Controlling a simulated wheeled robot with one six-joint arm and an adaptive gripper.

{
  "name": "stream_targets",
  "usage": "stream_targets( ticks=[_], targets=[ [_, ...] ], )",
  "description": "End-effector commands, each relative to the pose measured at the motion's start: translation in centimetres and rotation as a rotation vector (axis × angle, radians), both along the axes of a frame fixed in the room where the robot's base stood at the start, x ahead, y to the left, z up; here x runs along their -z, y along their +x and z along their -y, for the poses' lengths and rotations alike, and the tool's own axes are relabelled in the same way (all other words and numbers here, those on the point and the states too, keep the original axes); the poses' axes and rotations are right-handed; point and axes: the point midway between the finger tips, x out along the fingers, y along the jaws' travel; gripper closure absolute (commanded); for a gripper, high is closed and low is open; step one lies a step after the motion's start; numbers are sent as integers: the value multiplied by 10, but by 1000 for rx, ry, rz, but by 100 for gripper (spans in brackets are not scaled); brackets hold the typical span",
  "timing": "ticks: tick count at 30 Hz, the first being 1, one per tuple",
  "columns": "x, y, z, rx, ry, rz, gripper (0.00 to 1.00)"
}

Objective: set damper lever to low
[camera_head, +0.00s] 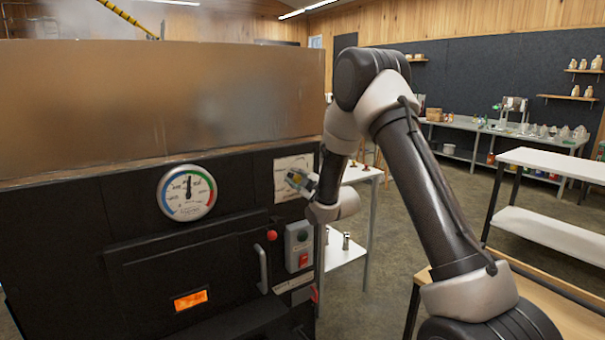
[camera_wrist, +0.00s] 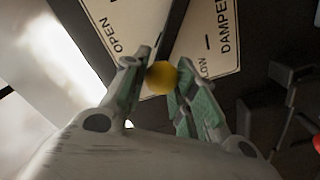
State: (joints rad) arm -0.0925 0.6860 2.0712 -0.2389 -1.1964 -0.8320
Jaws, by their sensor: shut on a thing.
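The damper plate (camera_head: 291,166) is a pale panel on the dark evaporator front. In the wrist view the plate (camera_wrist: 218,58) carries the words OPEN at the left, LOW and DAMPER at the right. The dark damper lever (camera_wrist: 184,32) crosses the plate between OPEN and LOW and ends in a yellow knob (camera_wrist: 162,77). My gripper (camera_head: 300,182) is at the plate. In the wrist view my gripper (camera_wrist: 160,88) has its green-padded fingers on both sides of the knob, shut on it. The lever is mostly hidden by my gripper in the head view.
A round gauge (camera_head: 187,193) is left of the plate. Below are a red knob (camera_head: 271,235), a switch box (camera_head: 299,246) and a door handle (camera_head: 262,268). A glowing orange window (camera_head: 190,300) is lower left. A white shelf stand (camera_head: 347,246) stands right behind my gripper.

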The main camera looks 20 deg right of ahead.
Motion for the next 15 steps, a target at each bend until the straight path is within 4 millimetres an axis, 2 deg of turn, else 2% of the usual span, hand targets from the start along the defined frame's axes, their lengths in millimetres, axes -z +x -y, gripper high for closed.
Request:
stream_targets(
  ticks=[15],
  targets=[
    [47,-6,-19,1,-430,136,100]
  ],
)
